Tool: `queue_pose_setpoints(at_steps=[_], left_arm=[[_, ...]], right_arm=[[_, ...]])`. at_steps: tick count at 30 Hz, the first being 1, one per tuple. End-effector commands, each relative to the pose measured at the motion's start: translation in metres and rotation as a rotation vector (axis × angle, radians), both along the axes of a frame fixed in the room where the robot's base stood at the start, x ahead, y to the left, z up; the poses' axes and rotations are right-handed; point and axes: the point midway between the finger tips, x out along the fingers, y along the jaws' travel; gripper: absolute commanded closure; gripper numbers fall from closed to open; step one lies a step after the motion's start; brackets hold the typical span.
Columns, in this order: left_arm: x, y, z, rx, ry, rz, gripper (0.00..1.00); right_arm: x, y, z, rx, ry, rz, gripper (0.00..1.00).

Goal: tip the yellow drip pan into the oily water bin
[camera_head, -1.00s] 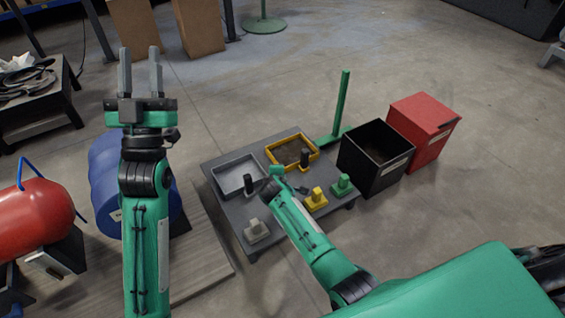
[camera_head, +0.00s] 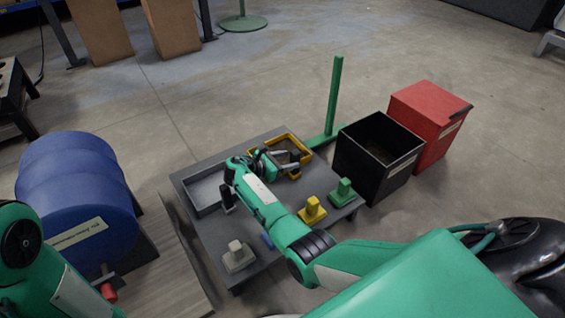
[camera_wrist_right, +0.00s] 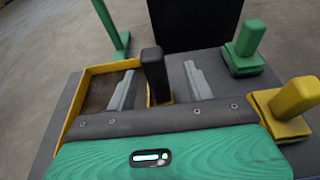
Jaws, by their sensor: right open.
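The yellow drip pan (camera_head: 287,137) lies on the low grey table, with dark content inside. It also shows in the wrist view (camera_wrist_right: 84,70), with an upright black handle (camera_wrist_right: 154,72) at its near right corner. My right gripper (camera_head: 293,160) is at the pan's near side. In the wrist view its open fingers (camera_wrist_right: 160,88) stand on either side of the black handle. I cannot tell whether they touch it. An open black bin (camera_head: 378,160) with a label stands right of the table; the label is unreadable. My left gripper is out of view; only its arm shows at lower left.
A grey tray (camera_head: 203,194) sits left of the pan. Green (camera_head: 343,191), yellow (camera_head: 313,210) and grey (camera_head: 238,256) blocks with upright grips stand along the near edge. A green post (camera_head: 334,95) rises behind, a red box (camera_head: 428,125) stands right, a blue drum (camera_head: 75,190) left.

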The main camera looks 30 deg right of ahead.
Motion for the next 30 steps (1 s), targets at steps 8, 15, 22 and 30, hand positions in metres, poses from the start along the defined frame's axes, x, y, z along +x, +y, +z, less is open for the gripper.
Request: queue_pose_setpoints(at_steps=[8,15,22,30], left_arm=[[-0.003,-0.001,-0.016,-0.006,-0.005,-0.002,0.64],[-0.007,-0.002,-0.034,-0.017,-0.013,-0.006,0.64],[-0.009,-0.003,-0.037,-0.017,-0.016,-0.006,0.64],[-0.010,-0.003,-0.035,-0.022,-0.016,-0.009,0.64]], right_arm=[[0.005,-0.022,-0.008,0.001,-0.003,0.000,0.47],[0.012,-0.048,-0.012,0.001,-0.004,0.000,0.47],[0.013,-0.061,-0.012,0.002,-0.004,0.002,0.47],[0.013,-0.061,-0.011,0.002,-0.003,0.002,0.55]])
